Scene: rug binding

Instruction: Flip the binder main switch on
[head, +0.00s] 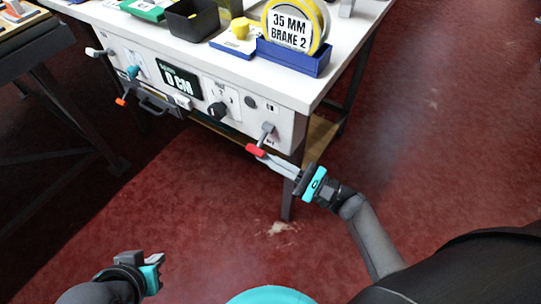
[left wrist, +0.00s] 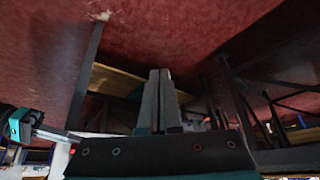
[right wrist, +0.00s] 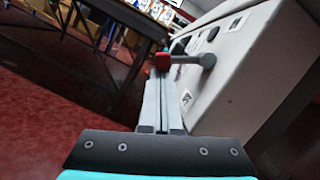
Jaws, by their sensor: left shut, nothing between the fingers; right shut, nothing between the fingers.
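The main switch is a grey lever (head: 266,131) with a red tip (head: 256,151) at the right end of the white front panel (head: 283,122). The lever juts out and slants downward in the head view. In the right wrist view its red knob (right wrist: 162,61) is just beyond the fingertips. My right gripper (head: 268,158) is shut and empty, its tips at the red knob; I cannot tell if they touch. My left gripper (head: 160,258) is shut and empty, low over the floor, away from the panel. Its closed fingers show in the left wrist view (left wrist: 159,75).
The panel also carries a display (head: 179,80) reading 0 CM, a black knob (head: 217,109) and an orange-tipped lever (head: 121,101). On the tabletop are a black bin (head: 190,22) and a blue holder (head: 293,60) with a yellow reel. The red floor in front is clear.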

